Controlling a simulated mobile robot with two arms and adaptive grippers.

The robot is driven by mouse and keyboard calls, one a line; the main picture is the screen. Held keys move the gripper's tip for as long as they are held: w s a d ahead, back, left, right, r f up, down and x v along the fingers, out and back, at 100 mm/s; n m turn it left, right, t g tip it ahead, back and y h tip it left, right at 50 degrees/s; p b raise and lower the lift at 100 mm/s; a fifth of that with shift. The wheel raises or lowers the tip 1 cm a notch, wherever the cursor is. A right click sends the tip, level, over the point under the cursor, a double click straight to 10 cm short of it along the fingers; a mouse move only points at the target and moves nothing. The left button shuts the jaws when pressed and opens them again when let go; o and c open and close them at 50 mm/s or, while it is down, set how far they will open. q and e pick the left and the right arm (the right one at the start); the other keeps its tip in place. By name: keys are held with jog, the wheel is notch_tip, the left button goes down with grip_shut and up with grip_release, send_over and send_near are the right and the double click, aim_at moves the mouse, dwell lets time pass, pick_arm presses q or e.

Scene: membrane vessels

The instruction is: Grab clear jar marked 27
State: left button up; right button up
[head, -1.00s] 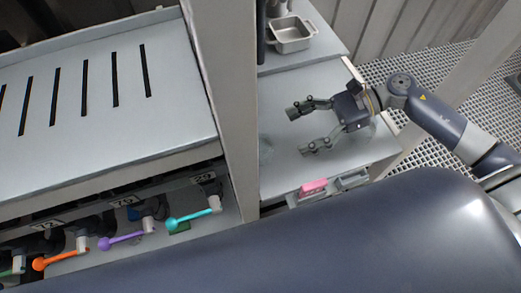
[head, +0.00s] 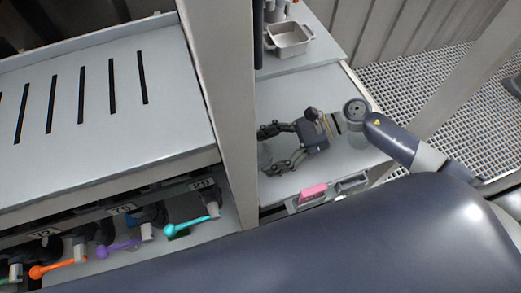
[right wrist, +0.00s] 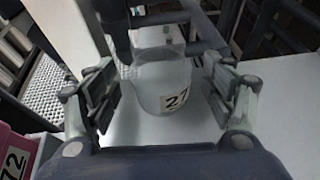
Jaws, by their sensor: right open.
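The clear jar (right wrist: 160,72) with a black 27 on a white label stands upright on the pale worktop in the right wrist view. In the head view the jar (head: 264,156) shows only faintly, beside the grey post that partly hides it. My right gripper (head: 270,151) is open, with its fingers pointing left at the jar. In the right wrist view the open fingers of the gripper (right wrist: 162,90) are on either side of the jar, with gaps visible. My left gripper is not in view.
The grey post (head: 222,100) rises close to the fingertips. A metal tray (head: 289,38) stands at the back, and a pink block (head: 313,192) is at the worktop's front edge. Coloured valve levers, such as the turquoise one (head: 187,226), line the left unit.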

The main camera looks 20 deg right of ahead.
jog(key=shift+x, duration=1.3)
jog(key=c, duration=1.2)
jog(key=shift+o, duration=0.2)
jog(key=shift+r, duration=0.1)
